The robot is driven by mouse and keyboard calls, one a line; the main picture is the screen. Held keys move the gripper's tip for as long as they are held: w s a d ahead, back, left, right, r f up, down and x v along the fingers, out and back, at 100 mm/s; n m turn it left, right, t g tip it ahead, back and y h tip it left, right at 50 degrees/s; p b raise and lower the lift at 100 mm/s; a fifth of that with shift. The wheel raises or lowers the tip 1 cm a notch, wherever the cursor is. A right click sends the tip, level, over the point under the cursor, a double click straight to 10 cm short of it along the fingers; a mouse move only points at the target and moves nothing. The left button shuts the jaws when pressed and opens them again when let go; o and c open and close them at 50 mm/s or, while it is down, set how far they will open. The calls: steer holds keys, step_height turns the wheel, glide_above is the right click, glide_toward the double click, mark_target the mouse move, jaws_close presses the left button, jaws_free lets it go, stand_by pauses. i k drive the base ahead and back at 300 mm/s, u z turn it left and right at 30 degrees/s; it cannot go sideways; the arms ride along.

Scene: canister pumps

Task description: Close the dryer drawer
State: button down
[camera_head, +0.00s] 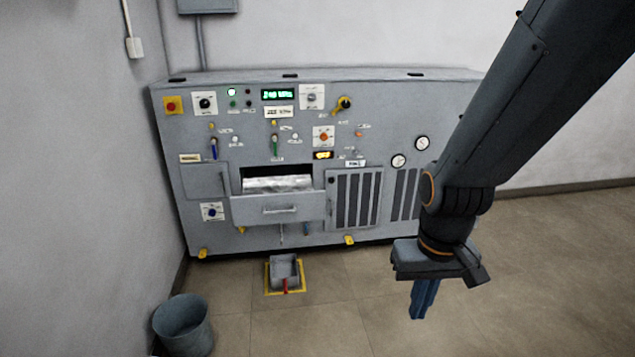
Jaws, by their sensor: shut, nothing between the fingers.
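The dryer drawer (279,208) is in the middle of a grey machine cabinet (400,105). It stands pulled out, and pale whitish material (278,184) shows inside it. A bar handle (281,210) is on its front. My gripper (423,303) hangs to the right, in front of the cabinet and apart from the drawer. Its blue fingers point down and are together, with nothing between them.
A pedal-like box with a red lever (284,271) sits on a yellow-marked floor patch below the drawer. A grey bucket (183,325) stands at the lower left. Vent grilles (356,200) are right of the drawer. The tiled floor (540,260) at right is clear.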

mark_target(278, 200)
steer(key=i, duration=1.65)
steer(key=u, duration=0.3)
